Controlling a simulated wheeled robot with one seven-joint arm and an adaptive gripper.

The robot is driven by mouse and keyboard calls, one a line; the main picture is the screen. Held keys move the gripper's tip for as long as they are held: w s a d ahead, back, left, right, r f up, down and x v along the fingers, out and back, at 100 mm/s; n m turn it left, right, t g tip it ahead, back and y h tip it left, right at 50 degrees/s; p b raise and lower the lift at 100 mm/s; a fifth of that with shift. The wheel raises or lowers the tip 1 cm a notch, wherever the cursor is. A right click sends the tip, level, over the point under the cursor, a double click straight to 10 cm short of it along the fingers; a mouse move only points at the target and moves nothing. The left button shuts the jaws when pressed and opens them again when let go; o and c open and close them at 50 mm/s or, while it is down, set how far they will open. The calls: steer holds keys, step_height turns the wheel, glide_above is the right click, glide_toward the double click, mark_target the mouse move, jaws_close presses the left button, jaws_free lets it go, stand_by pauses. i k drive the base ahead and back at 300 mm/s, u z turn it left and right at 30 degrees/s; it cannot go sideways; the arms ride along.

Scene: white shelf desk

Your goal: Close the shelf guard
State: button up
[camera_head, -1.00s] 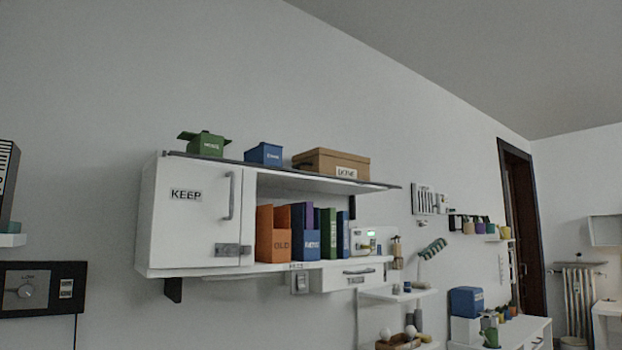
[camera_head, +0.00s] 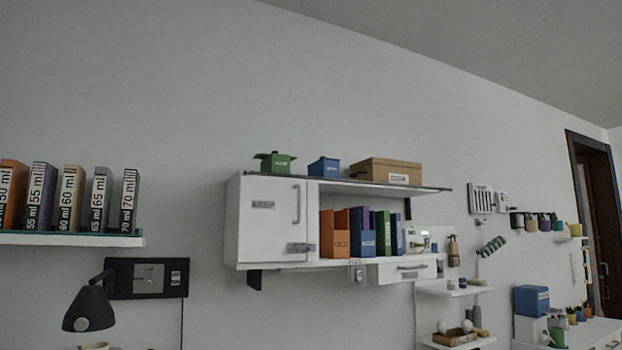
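A white wall cabinet (camera_head: 262,225) with a closed door and an open bay hangs mid-picture. A thin dark strip (camera_head: 360,184) runs along the front edge of its top and seems to lie flat. A second shelf (camera_head: 70,240) at the left has a greenish strip (camera_head: 110,233) along its edge, below several upright labelled volumes (camera_head: 70,200). I cannot tell which of these strips is the shelf guard. My gripper is not in view.
A green pot (camera_head: 275,164), a blue box (camera_head: 324,168) and a brown box (camera_head: 386,172) stand on the cabinet top. Binders (camera_head: 335,235) fill the bay. A black lamp (camera_head: 90,308) and wall panel (camera_head: 147,278) sit lower left. A doorway (camera_head: 590,210) is far right.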

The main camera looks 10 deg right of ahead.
mark_target(259, 173)
steer(key=u, duration=0.5)
steer(key=i, duration=1)
steer(key=z, duration=0.65)
